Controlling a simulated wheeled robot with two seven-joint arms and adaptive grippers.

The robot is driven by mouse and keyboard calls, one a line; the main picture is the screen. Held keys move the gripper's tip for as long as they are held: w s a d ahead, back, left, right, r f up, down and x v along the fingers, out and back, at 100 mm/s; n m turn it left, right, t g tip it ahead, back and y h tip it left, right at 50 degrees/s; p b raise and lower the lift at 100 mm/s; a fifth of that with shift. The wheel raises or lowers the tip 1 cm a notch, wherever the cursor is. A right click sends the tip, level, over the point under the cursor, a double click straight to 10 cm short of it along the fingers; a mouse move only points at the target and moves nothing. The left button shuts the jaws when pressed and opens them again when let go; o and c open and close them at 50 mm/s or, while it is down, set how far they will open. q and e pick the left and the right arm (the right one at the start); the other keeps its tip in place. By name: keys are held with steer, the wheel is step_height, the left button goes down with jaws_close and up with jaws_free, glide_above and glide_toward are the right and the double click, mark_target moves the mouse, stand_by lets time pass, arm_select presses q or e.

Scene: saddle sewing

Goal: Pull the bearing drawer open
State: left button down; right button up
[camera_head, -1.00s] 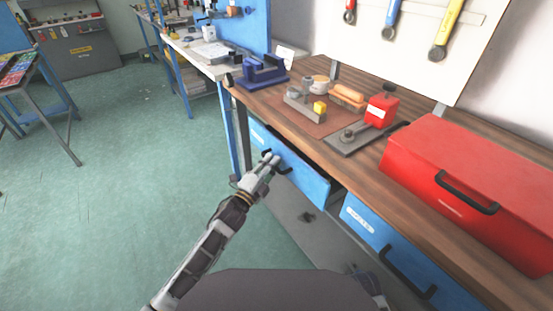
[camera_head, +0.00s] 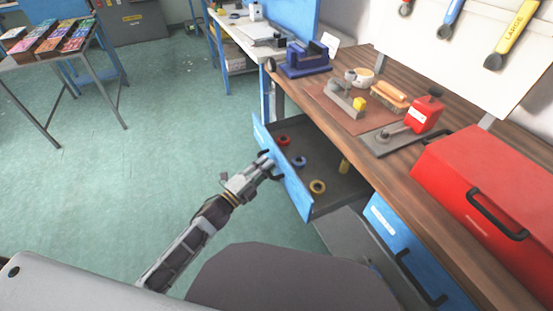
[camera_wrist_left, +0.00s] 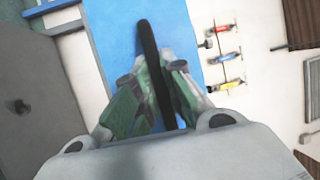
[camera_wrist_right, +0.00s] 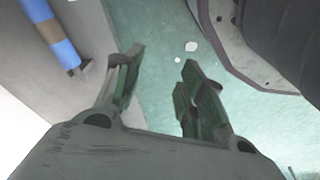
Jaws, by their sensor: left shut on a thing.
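The bearing drawer (camera_head: 290,182) has a blue front and stands open under the wooden workbench. Inside it lie a red ring (camera_head: 283,141), a blue ring (camera_head: 299,162), a yellow ring (camera_head: 318,187) and a brass-coloured piece (camera_head: 344,166). My left gripper (camera_head: 267,163) is at the drawer's front, shut on its dark handle. In the left wrist view the black handle (camera_wrist_left: 150,60) runs between the fingers of my left gripper (camera_wrist_left: 155,85), with the blue front behind. My right gripper (camera_wrist_right: 155,75) shows only in the right wrist view, fingers apart and empty.
A second blue drawer (camera_head: 400,250), closed, is to the right.

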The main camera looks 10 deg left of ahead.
arm_select(q)
steer(key=shift+s+a+f+p, duration=0.1)
steer(key=shift+s+a+p, duration=0.2)
steer(key=shift+s+a, duration=0.6)
steer(key=shift+s+a+p, duration=0.25)
steer(key=shift+s+a, duration=0.35)
steer(key=shift+a, duration=0.55)
arm_select(e)
steer(key=shift+s+d+f, duration=0.2)
steer(key=shift+f, duration=0.4)
steer(key=shift+s+d+f, duration=0.15)
steer(key=shift+d+f, duration=0.1)
steer(key=shift+f, duration=0.3)
steer(key=shift+s+d+f, duration=0.2)
steer(key=shift+f, duration=0.4)
arm_select(q)
steer(key=c, duration=1.8)
jaws_free()
steer(key=shift+o, duration=0.2)
steer(key=v, duration=1.2)
